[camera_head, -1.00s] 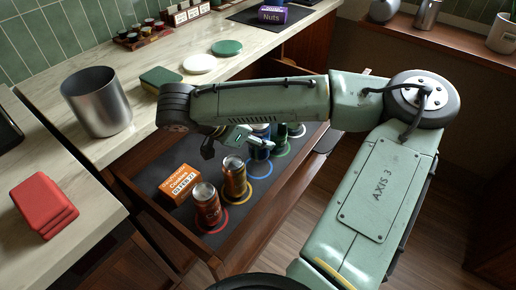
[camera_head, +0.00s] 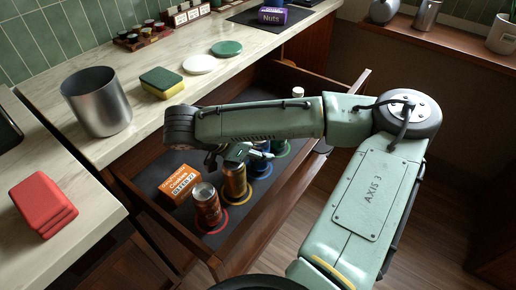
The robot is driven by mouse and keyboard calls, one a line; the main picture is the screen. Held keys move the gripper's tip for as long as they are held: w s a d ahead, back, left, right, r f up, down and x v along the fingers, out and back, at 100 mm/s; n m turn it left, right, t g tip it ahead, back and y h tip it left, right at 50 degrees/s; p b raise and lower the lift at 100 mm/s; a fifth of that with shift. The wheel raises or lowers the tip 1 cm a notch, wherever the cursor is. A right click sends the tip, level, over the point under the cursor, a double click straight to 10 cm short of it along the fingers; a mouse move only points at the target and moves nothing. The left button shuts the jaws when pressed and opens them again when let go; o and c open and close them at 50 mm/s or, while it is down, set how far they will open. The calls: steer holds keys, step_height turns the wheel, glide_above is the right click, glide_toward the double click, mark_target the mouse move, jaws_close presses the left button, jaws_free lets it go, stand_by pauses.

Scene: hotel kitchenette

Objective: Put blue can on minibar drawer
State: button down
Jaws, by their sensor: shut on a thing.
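The blue can (camera_head: 259,164) is in the open minibar drawer (camera_head: 262,222), mostly hidden behind my gripper and forearm. It stands at or just over the blue ring on the drawer's dark mat; I cannot tell whether its base touches. My gripper (camera_head: 246,154) is low in the drawer, shut on the blue can, its fingers partly hidden by the arm. A gold can (camera_head: 234,180) on a yellow ring and a red-brown can (camera_head: 207,208) on a red ring stand in front of it.
An orange cookie box (camera_head: 180,185) lies left of the cans. A green can (camera_head: 279,145) stands behind, partly hidden. The counter holds a steel bin (camera_head: 97,101), a sponge (camera_head: 161,82), white and green discs, and folded red cloths (camera_head: 43,204).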

steer(key=c, duration=0.9)
jaws_free()
steer(key=shift+s+a+f, duration=0.1)
steer(key=shift+s+f, duration=0.2)
steer(key=shift+f, duration=0.4)
steer(key=shift+r, duration=0.15)
steer(key=shift+a+r+p, duration=0.15)
steer(key=shift+r+p, duration=0.3)
steer(key=shift+r, duration=0.15)
steer(key=v, duration=0.4)
steer(key=b+v, duration=0.1)
steer(key=v, duration=0.6)
steer(key=shift+w+r, duration=0.15)
steer(key=shift+r, duration=0.35)
